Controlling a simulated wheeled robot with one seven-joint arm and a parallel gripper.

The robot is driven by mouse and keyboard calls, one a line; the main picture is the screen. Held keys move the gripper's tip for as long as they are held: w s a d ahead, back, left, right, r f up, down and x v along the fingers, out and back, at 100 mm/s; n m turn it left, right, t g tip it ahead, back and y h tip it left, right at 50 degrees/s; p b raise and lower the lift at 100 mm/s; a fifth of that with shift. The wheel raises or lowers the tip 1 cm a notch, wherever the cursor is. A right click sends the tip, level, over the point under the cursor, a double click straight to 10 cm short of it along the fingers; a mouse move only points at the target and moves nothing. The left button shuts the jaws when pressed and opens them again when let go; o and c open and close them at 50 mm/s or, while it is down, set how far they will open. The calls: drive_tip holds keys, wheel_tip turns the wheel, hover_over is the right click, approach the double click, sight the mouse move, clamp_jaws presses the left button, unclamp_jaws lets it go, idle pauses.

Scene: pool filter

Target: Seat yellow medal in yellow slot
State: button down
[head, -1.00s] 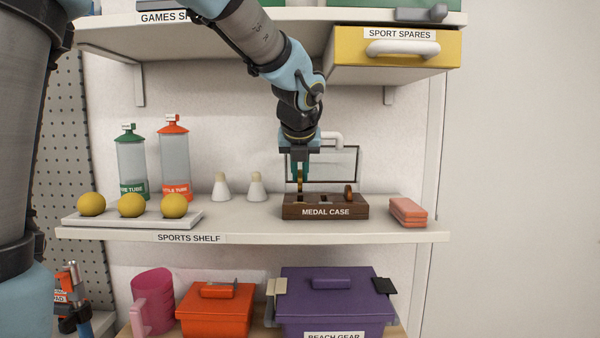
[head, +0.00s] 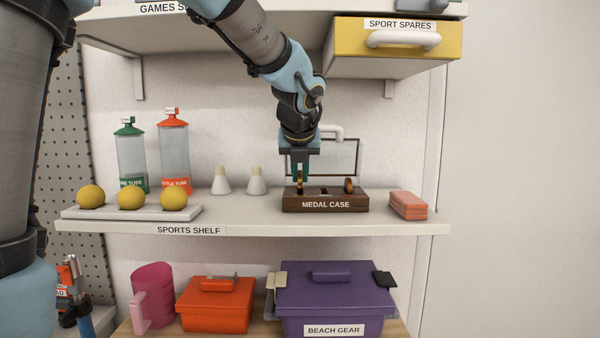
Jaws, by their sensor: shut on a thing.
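The wooden medal case (head: 345,205) stands on the sports shelf, with its clear framed lid (head: 342,157) raised behind it. My gripper (head: 300,182) points straight down over the left part of the case. It is shut on a yellow medal (head: 299,188), which is upright and low at the left slot. Whether the medal's lower edge is inside the slot is too small to tell. A brown-orange medal (head: 348,186) stands upright at the right end of the case. A slot in the middle of the case looks empty. The slot colours cannot be made out.
A stack of coral blocks (head: 408,205) lies right of the case. Two white shuttlecocks (head: 256,181), green and red tubes (head: 174,155) and a tray of yellow balls (head: 131,211) stand to the left. The yellow drawer (head: 394,45) overhangs at upper right.

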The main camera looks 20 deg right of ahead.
sight(300, 177)
drive_tip(key=shift+f+b, duration=0.4)
drive_tip(key=shift+f, duration=0.5)
drive_tip(key=c, duration=0.8)
unclamp_jaws()
drive_tip(key=shift+c, duration=0.2)
drive_tip(key=shift+r, duration=0.1)
drive_tip(key=shift+p+v, duration=1.65)
drive_tip(key=shift+v, duration=0.85)
drive_tip(key=b+v, duration=0.2)
drive_tip(key=v, duration=0.8)
drive_tip(key=shift+s+r, duration=0.25)
drive_tip(key=shift+s, duration=0.05)
